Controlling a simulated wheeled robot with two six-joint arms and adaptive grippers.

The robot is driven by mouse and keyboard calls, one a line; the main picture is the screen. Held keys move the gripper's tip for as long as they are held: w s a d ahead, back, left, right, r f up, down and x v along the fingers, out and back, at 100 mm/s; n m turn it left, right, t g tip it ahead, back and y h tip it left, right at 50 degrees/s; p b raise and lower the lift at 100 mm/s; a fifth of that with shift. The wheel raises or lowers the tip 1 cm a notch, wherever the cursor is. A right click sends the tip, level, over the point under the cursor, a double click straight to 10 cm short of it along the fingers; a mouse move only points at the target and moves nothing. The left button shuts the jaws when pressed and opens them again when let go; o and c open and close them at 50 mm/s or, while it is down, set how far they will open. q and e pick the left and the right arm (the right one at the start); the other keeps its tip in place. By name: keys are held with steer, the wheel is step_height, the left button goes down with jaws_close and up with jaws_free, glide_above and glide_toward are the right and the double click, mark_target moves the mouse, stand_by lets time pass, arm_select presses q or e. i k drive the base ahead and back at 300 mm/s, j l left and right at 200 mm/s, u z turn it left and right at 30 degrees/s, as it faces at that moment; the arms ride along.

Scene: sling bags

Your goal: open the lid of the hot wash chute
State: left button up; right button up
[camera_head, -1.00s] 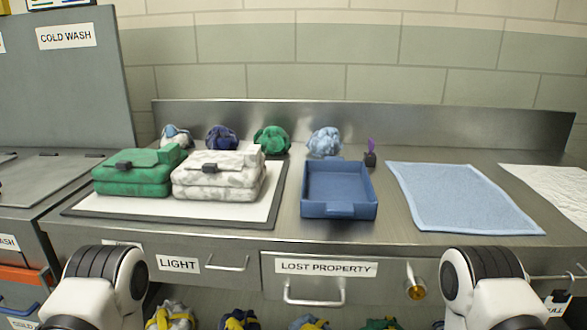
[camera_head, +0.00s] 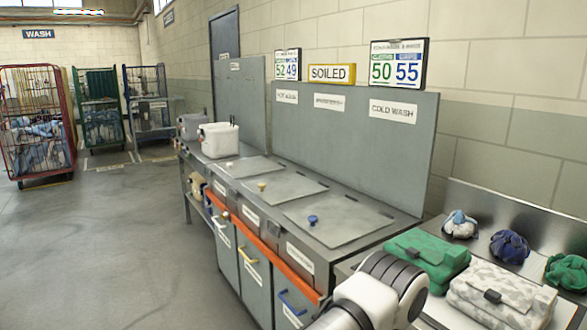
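The chute counter stands in the middle of the head view with three flat grey lids, all lying closed. The farthest lid (camera_head: 247,168) has a small pale knob (camera_head: 229,164); it lies below a blurred wall label (camera_head: 287,96) that seems to read HOT WASH. The middle lid (camera_head: 285,187) has a brass-coloured knob (camera_head: 262,186). The nearest lid (camera_head: 340,222) has a blue knob (camera_head: 313,219) and lies below the COLD WASH label (camera_head: 394,111). A white and black link of my arm shows at the bottom; neither gripper is in view.
A white tub (camera_head: 218,140) stands past the farthest lid. Folded green (camera_head: 428,258) and patterned (camera_head: 502,295) bags lie on the steel table at right. Wheeled cages (camera_head: 36,125) stand far left. The floor (camera_head: 110,250) left of the counter is clear.

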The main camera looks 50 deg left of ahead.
mark_target(248, 167)
steer(key=j+u, duration=0.1)
steer(key=u, duration=1.9)
steer(key=i+j+u, duration=0.35)
steer(key=i, duration=0.7)
steer(key=i+u, duration=0.35)
steer(key=i, duration=0.7)
steer(key=i+j+z, duration=0.1)
steer(key=i+z, duration=0.3)
steer(key=i+j+z, duration=0.4)
steer(key=i, duration=0.15)
steer(key=i+j+z, duration=0.4)
steer(key=i+l, duration=0.05)
steer(key=l, duration=0.05)
